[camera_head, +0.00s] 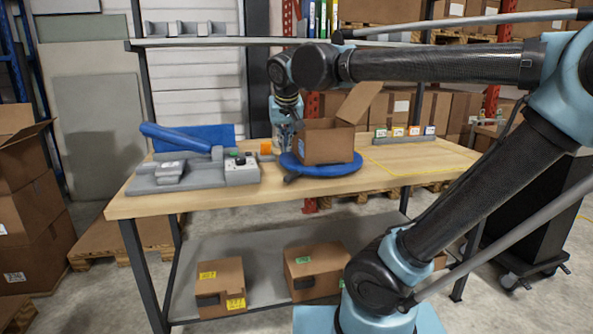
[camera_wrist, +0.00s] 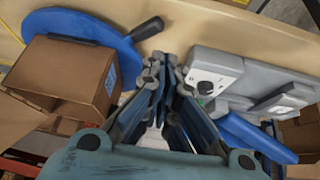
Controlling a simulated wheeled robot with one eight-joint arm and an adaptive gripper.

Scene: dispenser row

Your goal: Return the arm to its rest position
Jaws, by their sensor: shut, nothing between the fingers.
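My arm reaches across the right of the head view and bends down over the table, with its wrist above the back of the table. My gripper (camera_wrist: 168,62) points down at the table in the wrist view, its fingers together and empty. An open cardboard box (camera_head: 327,145) stands on a blue round turntable (camera_head: 350,167), just right of my wrist in the head view. In the wrist view the box (camera_wrist: 62,75) is to the left of my fingers. The fingertips are largely hidden behind the box in the head view.
A grey fixture (camera_head: 195,175) with a control box (camera_head: 242,170) and a blue chute (camera_head: 175,138) stands on the left of the wooden table (camera_head: 290,195). A row of small cartons (camera_head: 405,133) lines the back right. The yellow-marked table area at right is clear.

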